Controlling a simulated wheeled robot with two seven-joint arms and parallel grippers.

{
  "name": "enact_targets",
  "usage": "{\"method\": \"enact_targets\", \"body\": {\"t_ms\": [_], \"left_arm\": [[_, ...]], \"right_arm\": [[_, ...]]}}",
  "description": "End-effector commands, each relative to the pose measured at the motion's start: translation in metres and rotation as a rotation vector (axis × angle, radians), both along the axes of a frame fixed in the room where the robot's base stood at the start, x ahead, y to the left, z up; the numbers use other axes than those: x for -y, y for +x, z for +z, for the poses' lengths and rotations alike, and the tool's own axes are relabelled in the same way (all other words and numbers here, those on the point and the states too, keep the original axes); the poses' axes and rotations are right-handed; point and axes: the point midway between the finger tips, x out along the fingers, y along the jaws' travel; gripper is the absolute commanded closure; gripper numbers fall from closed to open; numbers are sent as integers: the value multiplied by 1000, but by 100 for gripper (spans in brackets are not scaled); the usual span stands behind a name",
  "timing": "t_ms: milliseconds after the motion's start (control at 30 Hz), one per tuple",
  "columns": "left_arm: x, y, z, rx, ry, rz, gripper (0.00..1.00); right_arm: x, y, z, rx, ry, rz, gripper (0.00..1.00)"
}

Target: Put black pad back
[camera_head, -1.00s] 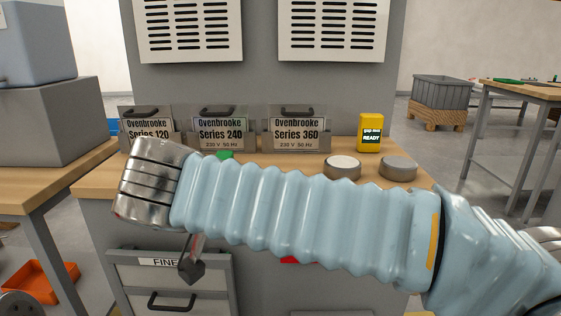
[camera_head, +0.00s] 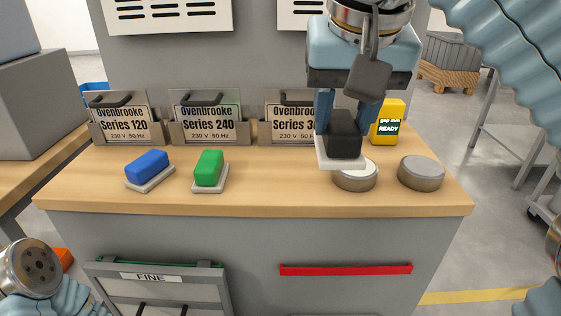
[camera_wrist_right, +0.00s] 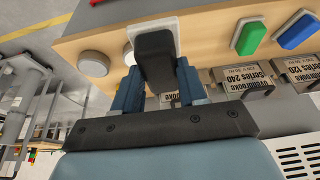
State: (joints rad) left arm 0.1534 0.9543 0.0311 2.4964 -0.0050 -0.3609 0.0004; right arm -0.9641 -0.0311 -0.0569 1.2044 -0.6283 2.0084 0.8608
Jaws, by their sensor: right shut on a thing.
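The black pad (camera_head: 345,138) has a pale base plate (camera_head: 323,154). My right gripper (camera_head: 340,116) comes down from above and is shut on it. It holds the pad over the right half of the bench, in front of the Series 360 holder (camera_head: 286,110) and overlapping a light-topped round disc (camera_head: 358,180). I cannot tell whether the base touches anything. The wrist view shows the black pad (camera_wrist_right: 156,58) between the two blue fingers. A blue pad (camera_head: 147,166) and a green pad (camera_head: 208,168) lie on the bench with similar pale bases. My left gripper is not in view.
A grey disc (camera_head: 421,173) and a yellow gauge reading READY (camera_head: 388,122) stand at right. Series 120 (camera_head: 121,116) and Series 240 (camera_head: 207,116) holders line the back. A drawer marked FINE (camera_head: 160,276) and a red strip (camera_head: 345,269) are on the front. The bench middle is clear.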

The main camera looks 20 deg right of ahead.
Motion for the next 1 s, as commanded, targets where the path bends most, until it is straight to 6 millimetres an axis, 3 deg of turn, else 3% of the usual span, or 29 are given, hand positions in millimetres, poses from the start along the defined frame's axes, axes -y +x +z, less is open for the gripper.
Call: {"method": "enact_targets", "body": {"t_ms": [100, 167, 367, 400, 833, 1000], "left_arm": [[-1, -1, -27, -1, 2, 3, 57], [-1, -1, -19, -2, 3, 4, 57], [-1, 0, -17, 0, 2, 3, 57], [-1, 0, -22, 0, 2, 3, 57], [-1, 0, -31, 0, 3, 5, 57], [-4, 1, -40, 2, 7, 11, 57]], "right_arm": [[-7, 20, -20, -4, 0, -3, 100], [-11, 34, -19, -7, -3, -2, 100], [-27, 87, -43, -5, -3, -4, 100], [-29, 93, -55, -6, -4, -3, 100], [-41, 131, -103, -6, -2, -1, 100], [-41, 129, -128, -2, 1, 0, 100]]}}
